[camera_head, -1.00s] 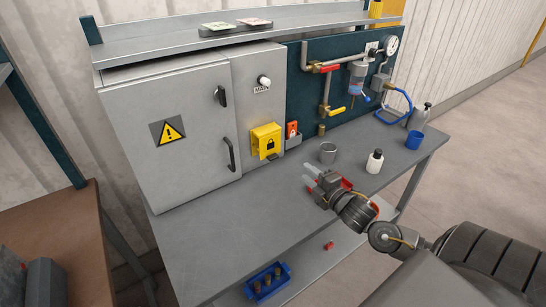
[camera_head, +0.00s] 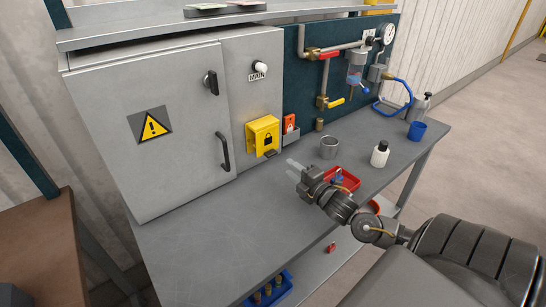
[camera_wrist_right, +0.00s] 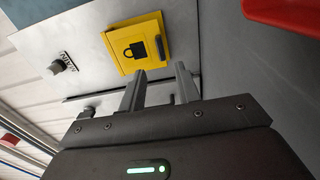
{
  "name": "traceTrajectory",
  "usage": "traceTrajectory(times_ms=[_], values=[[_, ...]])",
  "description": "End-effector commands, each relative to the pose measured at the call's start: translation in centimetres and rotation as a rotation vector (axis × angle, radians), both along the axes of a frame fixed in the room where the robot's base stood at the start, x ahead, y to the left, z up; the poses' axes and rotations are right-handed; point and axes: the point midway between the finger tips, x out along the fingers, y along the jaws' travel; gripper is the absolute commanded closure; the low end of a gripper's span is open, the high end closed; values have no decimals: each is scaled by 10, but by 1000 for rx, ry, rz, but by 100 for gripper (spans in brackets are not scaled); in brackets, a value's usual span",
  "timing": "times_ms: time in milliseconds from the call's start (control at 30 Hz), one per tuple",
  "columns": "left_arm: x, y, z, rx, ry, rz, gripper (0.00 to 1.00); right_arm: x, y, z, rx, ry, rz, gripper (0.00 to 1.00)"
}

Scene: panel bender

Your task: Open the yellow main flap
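The yellow main flap (camera_head: 263,135) with a black padlock symbol is on the grey panel below the MAIN knob (camera_head: 261,68). It looks closed. It also shows in the right wrist view (camera_wrist_right: 138,43), beyond the fingertips. My right gripper (camera_head: 293,168) is over the bench, right of and below the flap and apart from it. In the right wrist view its two fingers (camera_wrist_right: 158,84) stand apart with nothing between them. My left gripper is not in view.
A grey cabinet door with a black handle (camera_head: 223,152) is left of the flap. A red tag in a grey holder (camera_head: 291,137) is right of it. A metal cup (camera_head: 329,148), a white bottle (camera_head: 380,154) and a red tray (camera_head: 345,180) are on the bench. The front left bench is clear.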

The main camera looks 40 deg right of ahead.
Motion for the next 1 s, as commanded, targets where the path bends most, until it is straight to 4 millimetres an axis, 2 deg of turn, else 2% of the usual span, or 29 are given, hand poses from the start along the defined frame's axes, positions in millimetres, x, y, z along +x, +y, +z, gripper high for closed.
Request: traceTrajectory(times_ms=[300, 500, 700, 933, 1000], values=[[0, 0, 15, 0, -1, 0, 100, 58, -1, 4, 2, -3, -1, 67], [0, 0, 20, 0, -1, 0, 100, 84, 0, 3, 2, -2, 2, 67], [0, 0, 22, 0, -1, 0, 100, 94, 0, 1, 1, -1, 3, 67], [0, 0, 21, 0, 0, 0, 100, 94, 0, 1, 1, 0, 4, 67], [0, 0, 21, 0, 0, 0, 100, 94, 0, 1, 1, 0, 4, 75]])
